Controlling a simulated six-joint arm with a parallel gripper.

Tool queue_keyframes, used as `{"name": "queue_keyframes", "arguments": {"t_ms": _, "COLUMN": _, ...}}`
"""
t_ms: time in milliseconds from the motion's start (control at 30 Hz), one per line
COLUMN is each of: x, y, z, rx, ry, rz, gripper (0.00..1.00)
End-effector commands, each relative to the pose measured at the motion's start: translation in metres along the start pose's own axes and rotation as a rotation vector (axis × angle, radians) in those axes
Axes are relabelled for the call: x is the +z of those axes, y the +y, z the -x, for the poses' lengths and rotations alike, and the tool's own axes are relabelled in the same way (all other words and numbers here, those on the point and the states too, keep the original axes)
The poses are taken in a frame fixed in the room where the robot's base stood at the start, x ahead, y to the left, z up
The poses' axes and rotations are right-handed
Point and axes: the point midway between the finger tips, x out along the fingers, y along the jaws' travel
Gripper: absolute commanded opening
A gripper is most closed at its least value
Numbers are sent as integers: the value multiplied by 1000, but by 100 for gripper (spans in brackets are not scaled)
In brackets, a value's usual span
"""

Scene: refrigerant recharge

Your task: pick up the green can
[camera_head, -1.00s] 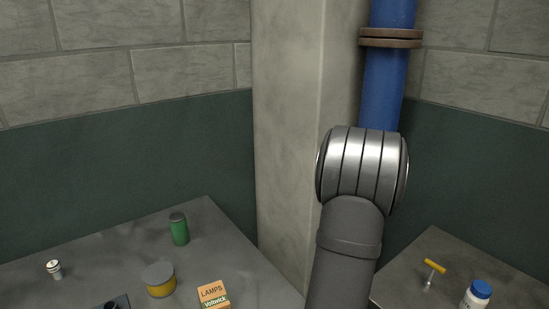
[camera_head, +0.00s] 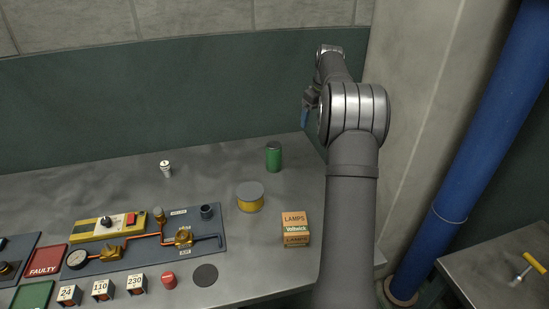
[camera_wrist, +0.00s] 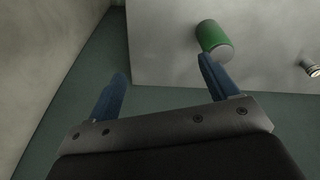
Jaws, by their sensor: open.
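The green can (camera_head: 273,157) stands upright near the back right of the grey bench, close to the wall. In the wrist view the green can (camera_wrist: 213,36) shows at the top, beyond the right fingertip. My gripper (camera_head: 305,116) is to the right of the can and above the bench, seen side-on in the head view. In the wrist view my gripper (camera_wrist: 163,78) has its two blue fingers wide apart with nothing between them. The can is outside the gap between them.
A panel with gauge and pipes (camera_head: 150,244) lies further left. A blue pipe (camera_head: 478,130) rises at right.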

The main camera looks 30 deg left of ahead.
Motion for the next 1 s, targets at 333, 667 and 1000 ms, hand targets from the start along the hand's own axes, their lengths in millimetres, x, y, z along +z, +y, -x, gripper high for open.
{"name": "queue_keyframes", "arguments": {"t_ms": 333, "x": -70, "y": -92, "z": -12, "rx": -75, "ry": -30, "rz": 295, "gripper": 79}}
{"name": "queue_keyframes", "arguments": {"t_ms": 667, "x": -67, "y": -98, "z": -75, "rx": -77, "ry": -32, "rz": 297, "gripper": 79}}
{"name": "queue_keyframes", "arguments": {"t_ms": 1000, "x": -65, "y": -101, "z": -128, "rx": -75, "ry": -30, "rz": 296, "gripper": 79}}
